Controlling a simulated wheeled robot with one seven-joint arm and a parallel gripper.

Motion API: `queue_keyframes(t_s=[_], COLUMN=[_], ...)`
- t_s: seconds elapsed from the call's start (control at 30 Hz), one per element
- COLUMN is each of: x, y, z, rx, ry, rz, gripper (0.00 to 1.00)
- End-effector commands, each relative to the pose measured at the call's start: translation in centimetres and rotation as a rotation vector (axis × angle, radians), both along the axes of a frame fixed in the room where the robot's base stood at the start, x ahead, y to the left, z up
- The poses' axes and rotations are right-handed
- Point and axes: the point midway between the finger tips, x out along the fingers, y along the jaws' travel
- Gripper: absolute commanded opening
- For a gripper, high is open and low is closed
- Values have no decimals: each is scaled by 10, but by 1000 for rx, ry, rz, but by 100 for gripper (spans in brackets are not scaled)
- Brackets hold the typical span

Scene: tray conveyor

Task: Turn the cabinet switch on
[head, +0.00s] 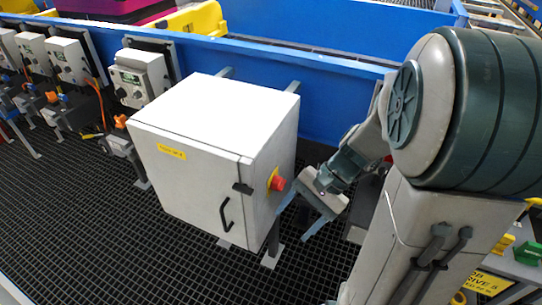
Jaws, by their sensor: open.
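The cabinet (185,185) is a pale grey box with a black door handle and a yellow label on its front. Its switch (278,183) is a red knob on a yellow plate, on the cabinet's right side face. My gripper (297,214) is open, just to the right of the switch and a little lower in the picture. Its fingers point left toward that side face. I see no contact between the fingers and the knob.
The blue conveyor frame (320,85) runs behind the cabinet. Several smaller grey boxes (138,77) with orange cables stand along it at the left. Dark floor grating (90,215) lies open in front. A yellow sign (488,284) is at the lower right.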

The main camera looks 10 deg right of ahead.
Motion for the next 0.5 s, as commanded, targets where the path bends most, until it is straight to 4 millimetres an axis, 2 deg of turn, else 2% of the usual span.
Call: queue_keyframes(t_s=[0.03,0.17,0.27,0.5], x=[7,30,50,90], y=[-4,-15,-30,-86], z=[-16,-37,-53,-90], rx=[79,288,453,811], ry=[58,169,235,316], rz=[-89,-309,-480,-839], gripper=[63,63,63,63])
